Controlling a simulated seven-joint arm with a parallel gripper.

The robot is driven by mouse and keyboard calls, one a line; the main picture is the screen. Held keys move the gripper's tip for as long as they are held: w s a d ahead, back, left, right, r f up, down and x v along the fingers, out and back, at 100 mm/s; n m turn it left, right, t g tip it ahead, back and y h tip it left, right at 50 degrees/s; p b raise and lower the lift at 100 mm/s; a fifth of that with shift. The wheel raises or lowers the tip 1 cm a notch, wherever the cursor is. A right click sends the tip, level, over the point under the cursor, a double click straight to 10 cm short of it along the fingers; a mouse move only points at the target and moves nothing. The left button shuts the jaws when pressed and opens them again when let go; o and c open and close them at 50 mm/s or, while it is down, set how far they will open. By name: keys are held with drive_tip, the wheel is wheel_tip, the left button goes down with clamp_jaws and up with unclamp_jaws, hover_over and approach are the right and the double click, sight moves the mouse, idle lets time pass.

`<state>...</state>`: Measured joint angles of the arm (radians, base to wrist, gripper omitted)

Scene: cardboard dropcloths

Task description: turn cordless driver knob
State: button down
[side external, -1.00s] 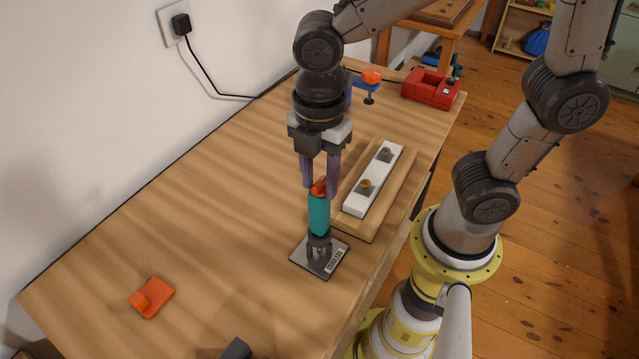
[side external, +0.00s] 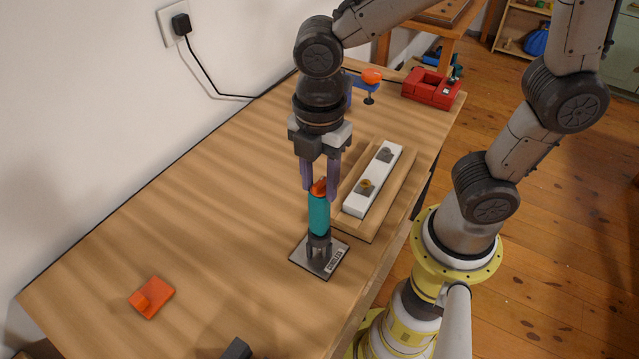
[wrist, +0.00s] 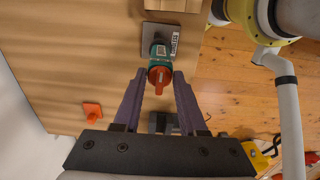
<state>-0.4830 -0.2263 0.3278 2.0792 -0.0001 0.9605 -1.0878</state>
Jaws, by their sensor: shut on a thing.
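The cordless driver (side external: 319,215) has a teal body and stands upright on a dark metal plate (side external: 333,262) with a printed label. Its orange-red knob (side external: 319,188) is on top, and the knob also shows in the wrist view (wrist: 159,80). My gripper (side external: 320,192) points down over the driver, with one purple finger on each side of the knob. In the wrist view my gripper (wrist: 160,73) is shut on the knob. The exact finger contact is hard to see.
A wooden tray (side external: 366,230) with a white strip (side external: 372,182) lies close to the right of the driver. An orange block (side external: 151,297) lies at the front left. A red device (side external: 431,88) and a blue clamp-like item (side external: 366,86) stand at the back.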

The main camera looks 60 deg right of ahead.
sight(320, 181)
drive_tip(key=shift+s+f, duration=0.1)
drive_tip(key=shift+f, duration=0.1)
idle(0.3)
drive_tip(key=m, duration=0.3)
drive_tip(key=shift+m, duration=0.3)
drive_tip(key=m, duration=0.5)
drive_tip(key=shift+m, duration=0.3)
drive_tip(key=shift+r, duration=0.1)
drive_tip(key=c, duration=1)
unclamp_jaws()
drive_tip(key=shift+o, duration=0.2)
drive_tip(key=shift+r, duration=3.05)
drive_tip(key=shift+d, duration=0.1)
